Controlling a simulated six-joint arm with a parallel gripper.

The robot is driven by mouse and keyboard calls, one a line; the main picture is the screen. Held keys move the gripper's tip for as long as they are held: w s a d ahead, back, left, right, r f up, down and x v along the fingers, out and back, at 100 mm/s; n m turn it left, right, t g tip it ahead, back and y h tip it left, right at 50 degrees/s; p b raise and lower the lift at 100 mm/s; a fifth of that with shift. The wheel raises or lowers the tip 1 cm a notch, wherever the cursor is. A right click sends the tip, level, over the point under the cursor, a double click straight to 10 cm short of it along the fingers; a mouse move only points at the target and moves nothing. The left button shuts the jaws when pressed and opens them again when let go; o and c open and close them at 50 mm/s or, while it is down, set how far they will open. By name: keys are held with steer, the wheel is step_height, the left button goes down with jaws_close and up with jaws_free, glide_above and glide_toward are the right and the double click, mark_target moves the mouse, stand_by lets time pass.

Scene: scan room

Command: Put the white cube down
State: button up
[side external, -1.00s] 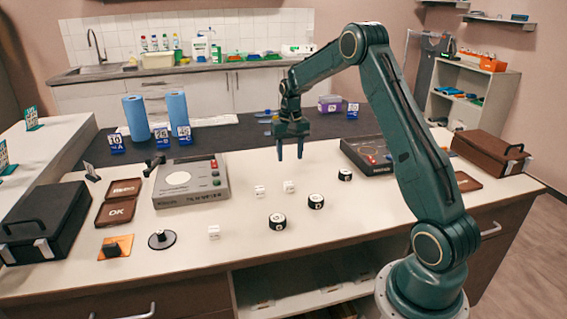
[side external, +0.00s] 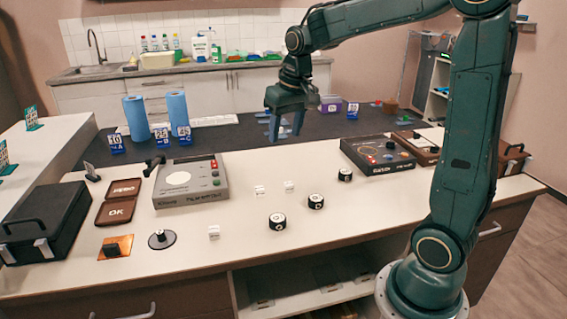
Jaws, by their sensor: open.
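I cannot tell which cube the task means.
A grey scale-like device (side external: 191,182) is to the left, and a dark device (side external: 377,153) is to the right. Blue rolls (side external: 177,107) stand at the back. The bench top between the two devices has free room.

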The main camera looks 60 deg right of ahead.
steer(key=s+a+n+t, duration=0.1)
steer(key=s+a+n, duration=0.1)
steer(key=s+a, duration=0.4)
steer(key=s+a+r+n+t, duration=0.1)
steer(key=s+a, duration=0.4)
steer(key=s, duration=0.7)
steer(key=shift+s+a+n+t+y, duration=0.4)
steer(key=shift+n+t, duration=0.2)
steer(key=shift+n, duration=0.3)
steer(key=shift+o, duration=0.5)
steer(key=shift+w, duration=0.1)
steer(key=shift+w, duration=0.1)
